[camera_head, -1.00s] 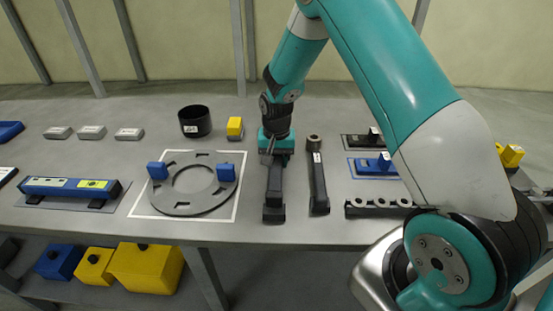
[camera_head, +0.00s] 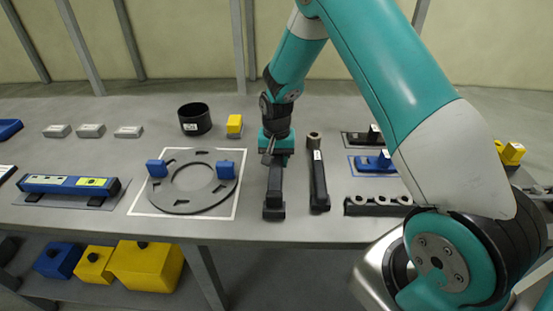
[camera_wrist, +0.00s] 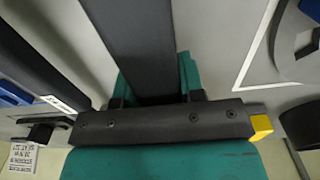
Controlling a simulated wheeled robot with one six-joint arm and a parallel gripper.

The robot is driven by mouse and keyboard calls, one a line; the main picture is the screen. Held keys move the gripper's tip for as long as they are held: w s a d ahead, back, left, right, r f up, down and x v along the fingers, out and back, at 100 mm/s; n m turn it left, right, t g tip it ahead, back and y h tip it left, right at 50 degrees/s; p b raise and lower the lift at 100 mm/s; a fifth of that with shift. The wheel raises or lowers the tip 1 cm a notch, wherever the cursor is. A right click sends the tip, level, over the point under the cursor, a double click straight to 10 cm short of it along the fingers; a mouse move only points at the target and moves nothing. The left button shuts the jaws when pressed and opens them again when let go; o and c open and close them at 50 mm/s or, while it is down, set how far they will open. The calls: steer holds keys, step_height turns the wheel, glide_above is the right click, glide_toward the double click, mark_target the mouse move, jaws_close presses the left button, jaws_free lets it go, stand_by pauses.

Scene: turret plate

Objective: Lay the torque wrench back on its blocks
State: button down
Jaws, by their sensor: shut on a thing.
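The torque wrench appears to be the long dark bar (camera_head: 274,184) in my gripper (camera_head: 275,160), lying front to back on the bench. My gripper is shut around its far part, and the bar also runs up between the jaws in the wrist view (camera_wrist: 145,45). Its near end is at a black block (camera_head: 273,212) near the bench's front edge. I cannot tell whether it touches the block. The far end and any block there are hidden by my gripper.
A second dark bar tool (camera_head: 319,185) with a round head lies close to the right. A grey ring plate (camera_head: 187,208) with blue blocks lies left on a white-outlined square. A black socket rail (camera_head: 378,206) is farther right. A yellow block (camera_head: 235,126) and black cup (camera_head: 195,120) stand behind.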

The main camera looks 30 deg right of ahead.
steer(key=c, duration=0.7)
jaws_free()
steer(key=shift+o, duration=0.3)
steer(key=shift+f, duration=0.1)
steer(key=shift+r+p, duration=2.6)
steer(key=shift+r, duration=1)
